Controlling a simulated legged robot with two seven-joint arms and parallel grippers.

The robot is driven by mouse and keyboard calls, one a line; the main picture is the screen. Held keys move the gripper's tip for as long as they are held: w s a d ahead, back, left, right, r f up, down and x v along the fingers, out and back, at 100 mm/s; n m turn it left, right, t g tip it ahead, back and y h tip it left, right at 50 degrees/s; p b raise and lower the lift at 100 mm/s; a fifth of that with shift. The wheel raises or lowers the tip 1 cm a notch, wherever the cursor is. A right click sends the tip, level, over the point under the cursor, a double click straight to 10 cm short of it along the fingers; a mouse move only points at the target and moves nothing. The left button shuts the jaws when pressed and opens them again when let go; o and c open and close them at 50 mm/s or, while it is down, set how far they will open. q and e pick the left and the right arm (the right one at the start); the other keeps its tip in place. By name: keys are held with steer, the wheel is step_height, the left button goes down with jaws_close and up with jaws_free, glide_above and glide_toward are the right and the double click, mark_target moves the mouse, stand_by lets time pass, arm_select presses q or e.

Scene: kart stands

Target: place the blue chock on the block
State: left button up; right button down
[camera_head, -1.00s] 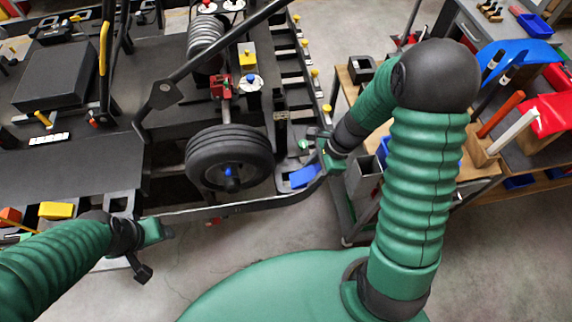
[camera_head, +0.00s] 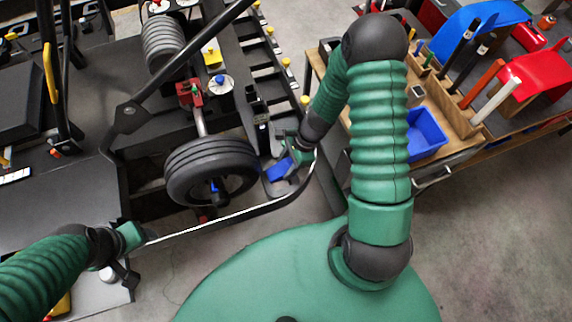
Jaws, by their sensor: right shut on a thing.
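The blue chock (camera_head: 280,169) is held at the tips of my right gripper (camera_head: 288,158), just right of the black kart wheel (camera_head: 211,172). It is tilted and partly covered by the gripper. Whether its underside touches the dark surface below is not clear. My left gripper (camera_head: 134,238) is at the lower left, by the left end of the curved black bar; its fingers are too small to read. A thick black block (camera_head: 16,95) lies at the left edge, but I cannot tell whether it is the task's block.
The curved bar (camera_head: 235,215) runs below the wheel between my grippers. A slanted black tube (camera_head: 180,70) crosses above. A wooden-topped cart with a blue bin (camera_head: 427,135) stands at the right. Open floor (camera_head: 480,240) lies at the lower right.

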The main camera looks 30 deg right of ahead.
steer(key=shift+s+d, duration=0.1)
steer(key=shift+d, duration=0.1)
steer(key=shift+s+f, duration=0.1)
steer(key=c, duration=0.8)
jaws_free()
steer(key=shift+o, duration=0.2)
steer(key=shift+a, duration=0.1)
